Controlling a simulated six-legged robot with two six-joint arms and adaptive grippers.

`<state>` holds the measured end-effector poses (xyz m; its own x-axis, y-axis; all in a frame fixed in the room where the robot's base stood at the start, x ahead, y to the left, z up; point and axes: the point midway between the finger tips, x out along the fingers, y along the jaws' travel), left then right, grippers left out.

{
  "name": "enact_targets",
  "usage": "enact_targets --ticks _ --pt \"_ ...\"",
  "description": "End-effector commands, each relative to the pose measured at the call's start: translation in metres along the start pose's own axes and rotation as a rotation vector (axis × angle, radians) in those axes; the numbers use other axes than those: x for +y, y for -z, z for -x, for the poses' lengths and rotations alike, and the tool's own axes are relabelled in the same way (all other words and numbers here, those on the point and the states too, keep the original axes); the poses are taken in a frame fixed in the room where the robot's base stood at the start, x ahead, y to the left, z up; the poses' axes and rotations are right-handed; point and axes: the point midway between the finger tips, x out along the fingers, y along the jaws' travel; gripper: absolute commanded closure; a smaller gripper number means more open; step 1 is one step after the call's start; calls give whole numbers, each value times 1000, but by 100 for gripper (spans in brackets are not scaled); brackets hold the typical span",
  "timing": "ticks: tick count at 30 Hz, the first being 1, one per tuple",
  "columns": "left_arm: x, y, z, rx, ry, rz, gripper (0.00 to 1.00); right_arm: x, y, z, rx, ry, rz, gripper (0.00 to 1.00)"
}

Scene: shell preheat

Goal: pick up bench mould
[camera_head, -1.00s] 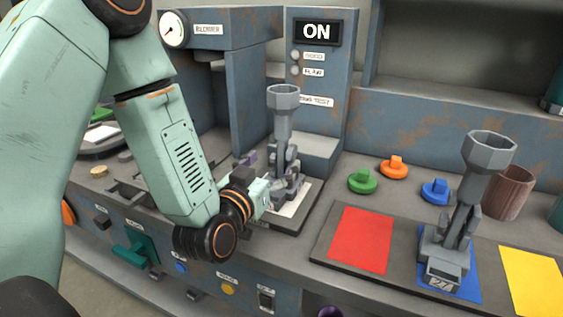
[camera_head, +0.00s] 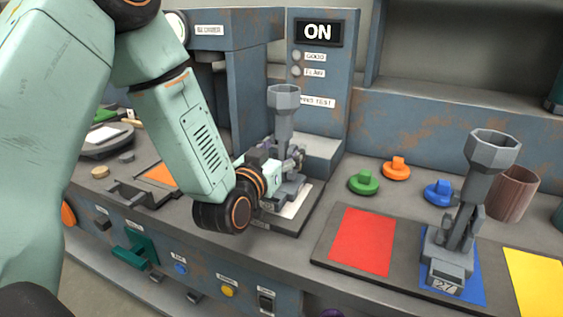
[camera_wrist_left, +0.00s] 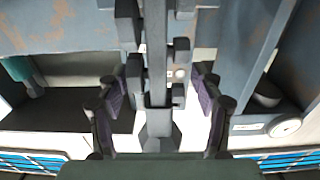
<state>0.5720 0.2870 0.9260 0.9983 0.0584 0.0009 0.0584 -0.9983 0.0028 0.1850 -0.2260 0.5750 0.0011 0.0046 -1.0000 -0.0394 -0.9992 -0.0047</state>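The bench mould (camera_head: 284,122) is a grey upright piece with a hexagonal funnel top. It stands on a white patch of a dark plate in front of the ON panel. My left gripper (camera_head: 291,160) is at its stem, partly hidden by my wrist. In the left wrist view the mould's grey stem (camera_wrist_left: 157,75) runs between my two purple-padded fingers (camera_wrist_left: 160,98), with gaps on both sides. The gripper is open around the stem. A second similar mould (camera_head: 465,205), marked 27, stands on a blue square at the right. My right gripper is not in view.
The mat (camera_head: 319,247) at the right has red, blue and yellow squares. Green (camera_head: 363,182), orange (camera_head: 396,168) and blue (camera_head: 437,192) knobs and a brown cup (camera_head: 513,194) stand behind it. The blower housing (camera_head: 235,42) and ON panel (camera_head: 318,100) rise close behind the gripper.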

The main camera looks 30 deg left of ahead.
Motion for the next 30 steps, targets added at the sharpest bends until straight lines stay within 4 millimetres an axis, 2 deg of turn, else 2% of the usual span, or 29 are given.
enact_targets --ticks 2,22,30 --pt "0 0 -1 0 1 0 44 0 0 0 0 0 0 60" --pt "0 0 0 0 1 0 100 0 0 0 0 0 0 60" --pt "0 6 -1 6 1 0 100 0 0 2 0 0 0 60"
